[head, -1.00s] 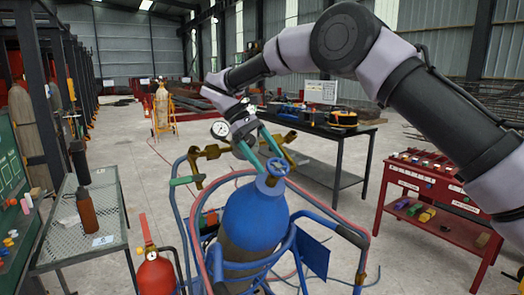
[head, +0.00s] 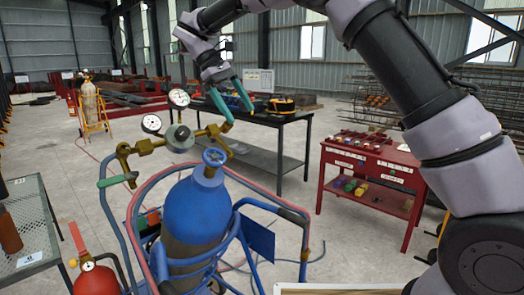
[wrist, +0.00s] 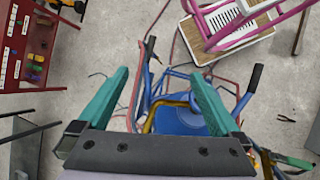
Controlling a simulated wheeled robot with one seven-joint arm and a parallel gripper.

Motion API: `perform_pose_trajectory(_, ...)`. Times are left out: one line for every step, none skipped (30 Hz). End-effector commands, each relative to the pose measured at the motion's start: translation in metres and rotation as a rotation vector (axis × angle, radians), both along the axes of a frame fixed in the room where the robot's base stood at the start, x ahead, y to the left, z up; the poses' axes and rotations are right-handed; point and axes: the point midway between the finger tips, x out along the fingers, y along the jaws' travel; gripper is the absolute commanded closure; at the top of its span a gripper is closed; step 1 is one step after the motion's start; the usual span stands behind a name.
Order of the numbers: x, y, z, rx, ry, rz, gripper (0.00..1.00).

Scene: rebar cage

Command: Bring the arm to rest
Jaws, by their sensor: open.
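My gripper (head: 241,115) is open and empty, with its two teal fingers apart. In the head view it hangs in the air above and to the right of the regulator (head: 179,137), clear of it as far as I can see. My arm arches across the upper right of that view.
A red drawer bench (head: 370,172) stands right of the cart. A dark table (head: 262,150) with tools is behind. A mesh table (head: 30,225) and a red extinguisher (head: 92,278) are at the left. Hoses lie on the floor, and open concrete lies between the furniture.

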Motion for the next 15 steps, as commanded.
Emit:
perform_pose_trajectory(0.004,-0.03,0.018,0.038,-0.022,-0.04,0.0)
perform_pose_trajectory(0.005,-0.045,0.026,0.059,-0.036,-0.063,0.0)
perform_pose_trajectory(0.006,-0.064,0.035,0.089,-0.054,-0.094,0.0)
perform_pose_trajectory(0.006,-0.079,0.041,0.111,-0.068,-0.119,0.0)
perform_pose_trajectory(0.005,-0.093,0.047,0.135,-0.084,-0.143,0.0)
perform_pose_trajectory(0.002,-0.112,0.054,0.166,-0.105,-0.18,0.0)
perform_pose_trajectory(0.0,-0.125,0.059,0.19,-0.122,-0.207,0.0)
perform_pose_trajectory(-0.002,-0.139,0.063,0.215,-0.139,-0.236,0.0)
perform_pose_trajectory(-0.007,-0.157,0.068,0.248,-0.163,-0.275,0.0)
perform_pose_trajectory(-0.012,-0.169,0.072,0.274,-0.182,-0.305,0.0)
perform_pose_trajectory(-0.016,-0.181,0.075,0.3,-0.202,-0.334,0.0)
perform_pose_trajectory(-0.023,-0.197,0.078,0.335,-0.228,-0.378,0.0)
perform_pose_trajectory(-0.028,-0.208,0.08,0.361,-0.248,-0.411,0.0)
perform_pose_trajectory(-0.034,-0.219,0.082,0.387,-0.269,-0.444,0.0)
perform_pose_trajectory(-0.043,-0.232,0.084,0.424,-0.3,-0.49,0.0)
